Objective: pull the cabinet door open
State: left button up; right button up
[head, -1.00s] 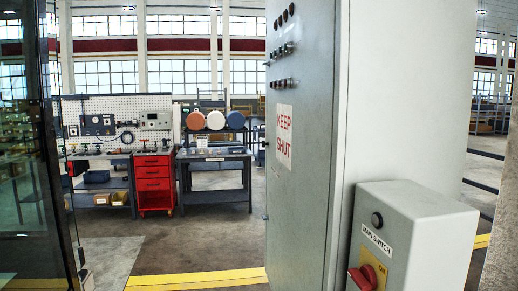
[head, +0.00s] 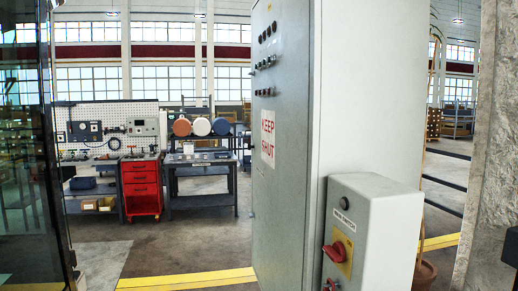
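The cabinet is tall and light grey and stands right of centre in the head view. Its door (head: 285,190) faces left and is seen at a steep slant. The door carries a "KEEP SHUT" sign (head: 267,138) and rows of dark knobs and buttons (head: 265,64). It looks closed against the cabinet body (head: 365,90). I cannot make out a handle for certain. A grey switch box (head: 385,235) with a red rotary switch (head: 337,252) is on the cabinet's near side. Neither of my grippers shows in the head view.
A dark glass panel (head: 35,150) stands close at the left edge. A rough concrete pillar (head: 490,150) is at the right. A red drawer unit (head: 141,188) and workbenches (head: 200,160) stand at the back left. Open floor with a yellow stripe (head: 185,280) lies before the door.

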aim_at(281, 118)
jog(key=z, duration=1.65)
jog(key=i+j, duration=0.1)
jog(key=j, duration=1.05)
jog(key=i+j, duration=0.1)
jog(key=j, duration=1)
jog(key=i+j, duration=0.1)
jog(key=j, duration=1.05)
jog(key=i+j, duration=0.1)
jog(key=j, duration=1.05)
jog(key=i+j, duration=0.1)
jog(key=j, duration=1)
